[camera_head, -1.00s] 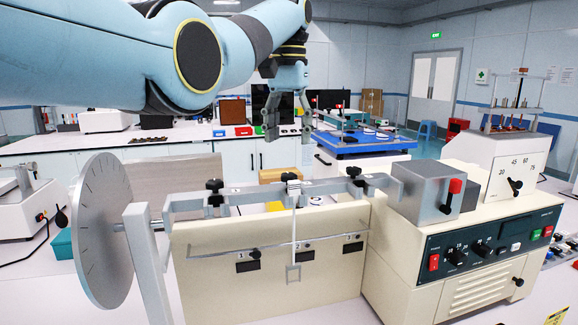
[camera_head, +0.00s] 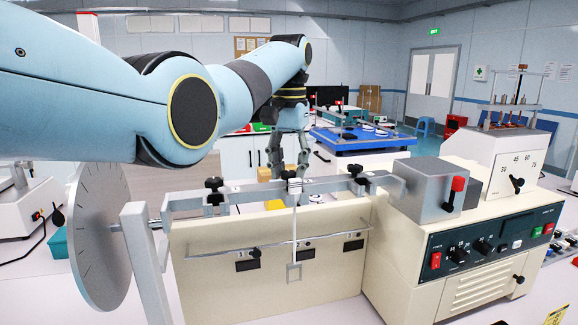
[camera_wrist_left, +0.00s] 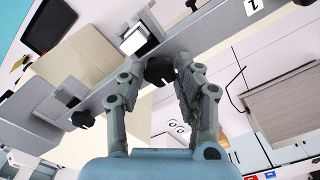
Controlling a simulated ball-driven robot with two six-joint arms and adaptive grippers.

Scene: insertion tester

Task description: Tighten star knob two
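Three black star knobs stand along the grey bar on top of the cream panel. The middle one, star knob two (camera_head: 288,175), is partly hidden in the head view by a white hanger; it shows clearly in the left wrist view (camera_wrist_left: 160,71). My left gripper (camera_head: 289,164) points down behind the bar at the middle knob. In the left wrist view my left gripper (camera_wrist_left: 158,63) is open, with one finger on each side of that knob. I cannot tell whether either finger touches it. My right gripper is not in view.
Star knob one (camera_head: 213,186) is to the left and star knob three (camera_head: 354,171) to the right on the grey bar (camera_head: 250,194). A graduated disc (camera_head: 100,235) stands at left, a grey block (camera_head: 428,190) and control box (camera_head: 490,252) at right.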

